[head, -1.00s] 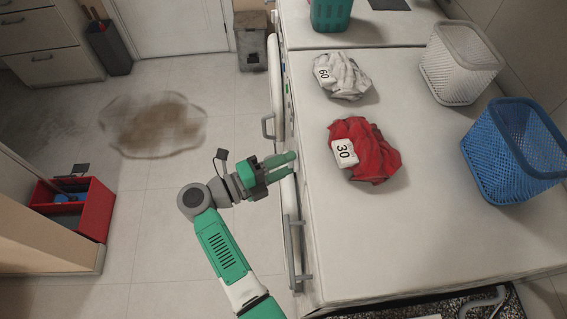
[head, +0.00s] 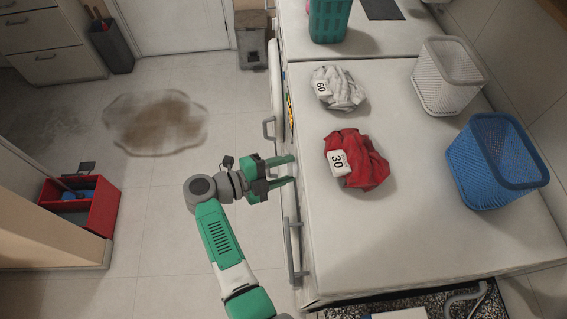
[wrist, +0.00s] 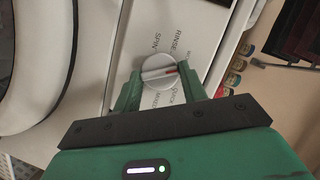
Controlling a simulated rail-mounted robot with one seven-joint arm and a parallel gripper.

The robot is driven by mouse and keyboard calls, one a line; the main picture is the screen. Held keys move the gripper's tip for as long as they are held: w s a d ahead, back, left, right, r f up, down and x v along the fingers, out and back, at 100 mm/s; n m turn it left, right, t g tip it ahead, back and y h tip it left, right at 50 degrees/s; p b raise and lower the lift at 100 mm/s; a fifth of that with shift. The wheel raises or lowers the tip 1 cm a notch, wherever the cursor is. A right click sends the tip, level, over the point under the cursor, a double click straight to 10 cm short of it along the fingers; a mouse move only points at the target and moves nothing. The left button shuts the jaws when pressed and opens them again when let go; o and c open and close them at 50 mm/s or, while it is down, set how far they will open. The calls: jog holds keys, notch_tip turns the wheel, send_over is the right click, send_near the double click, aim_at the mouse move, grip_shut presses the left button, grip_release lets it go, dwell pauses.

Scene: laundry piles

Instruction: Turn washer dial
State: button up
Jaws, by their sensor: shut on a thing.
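The washer dial (wrist: 157,72) is a round white knob on the white control panel, seen in the wrist view. Its red mark points right, toward the side where QUICK is printed. SPIN, RINSE and MIXED also show around it. My gripper (wrist: 160,76) has one green finger on each side of the dial and is shut on it. In the head view my gripper (head: 291,170) reaches the front of the white washer (head: 370,235) from the left. The dial is hidden there.
On the machine tops lie red clothes tagged 30 (head: 367,168) and white clothes tagged 60 (head: 345,92). White (head: 447,85), blue (head: 478,170) and green (head: 328,20) baskets stand there too. A brown stain (head: 155,122) and a red box (head: 95,215) are on the floor.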

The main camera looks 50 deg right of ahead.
jog(key=shift+r+n+y+p, duration=0.1)
jog(key=shift+n+y+p, duration=0.3)
jog(key=shift+n+p, duration=0.2)
dwell(0.3)
jog(key=o, duration=1)
jog(key=shift+c, duration=0.2)
jog(key=v, duration=0.7)
jog(key=shift+w+a+b, duration=0.2)
jog(key=shift+a+b, duration=0.15)
jog(key=shift+b, duration=0.05)
